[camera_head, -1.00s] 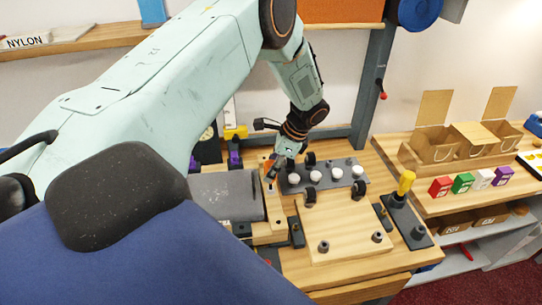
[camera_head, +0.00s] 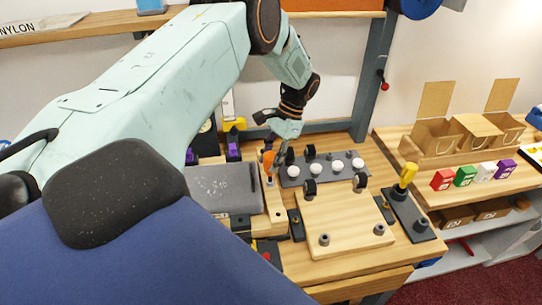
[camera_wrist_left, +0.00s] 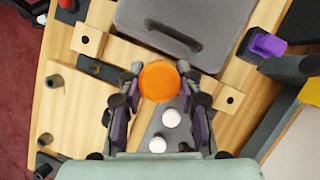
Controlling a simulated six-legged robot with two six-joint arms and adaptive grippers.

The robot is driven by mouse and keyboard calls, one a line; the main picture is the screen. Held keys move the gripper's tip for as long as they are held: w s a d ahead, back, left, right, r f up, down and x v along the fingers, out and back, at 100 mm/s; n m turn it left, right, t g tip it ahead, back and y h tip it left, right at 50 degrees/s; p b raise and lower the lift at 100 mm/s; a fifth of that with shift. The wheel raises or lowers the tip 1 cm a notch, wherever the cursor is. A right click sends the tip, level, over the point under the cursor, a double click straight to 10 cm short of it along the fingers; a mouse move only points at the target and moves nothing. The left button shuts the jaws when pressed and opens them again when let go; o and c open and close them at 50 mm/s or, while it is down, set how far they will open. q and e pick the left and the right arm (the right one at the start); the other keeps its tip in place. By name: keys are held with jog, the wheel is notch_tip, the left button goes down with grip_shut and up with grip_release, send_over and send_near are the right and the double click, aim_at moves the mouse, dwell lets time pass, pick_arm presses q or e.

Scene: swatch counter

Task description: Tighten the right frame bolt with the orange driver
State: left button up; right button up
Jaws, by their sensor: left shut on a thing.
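My left gripper (camera_head: 271,158) is shut on the orange driver (camera_head: 267,160), beside the far right part of the grey slab (camera_head: 222,201). In the left wrist view the driver's round orange end (camera_wrist_left: 159,81) sits between both fingers and hides what lies under it. A wooden frame bar (camera_head: 275,222) runs along the slab's right side. In the left wrist view the bar shows two small dark spots, a left one (camera_wrist_left: 85,39) and a right one (camera_wrist_left: 231,99); I cannot tell whether they are bolts or holes. My right gripper is not in view.
A dark plate with white knobs (camera_head: 315,167) lies close to the gripper's right. A wooden board (camera_head: 345,225) with dark posts and wheels is nearer. A yellow-handled tool (camera_head: 407,175) stands upright in a dark holder (camera_head: 412,222). Cardboard boxes (camera_head: 431,148) stand on the right counter.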

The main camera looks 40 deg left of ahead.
pick_arm(q)
jog(key=shift+c, duration=0.8)
grip_shut()
jog(key=m+y+p, duration=0.1)
jog(key=m+p, duration=0.1)
jog(key=m, duration=0.1)
jog(key=m+t+y+p, duration=0.1)
jog(key=m+p, duration=0.1)
jog(key=m, duration=0.1)
jog(key=shift+s+d+r+m+p, duration=0.1)
jog(key=shift+s+r+m+p, duration=0.1)
jog(key=shift+m+p, duration=0.15)
jog(key=m, duration=0.1)
jog(key=m+t+y, duration=0.1)
jog(key=m, duration=0.1)
jog(key=shift+f+b, duration=0.3)
jog(key=m+t, duration=0.1)
jog(key=m, duration=0.1)
jog(key=shift+s+m, duration=0.1)
jog(key=shift+m, duration=0.25)
jog(key=m+t, duration=0.1)
jog(key=m, duration=0.1)
jog(key=shift+m, duration=0.3)
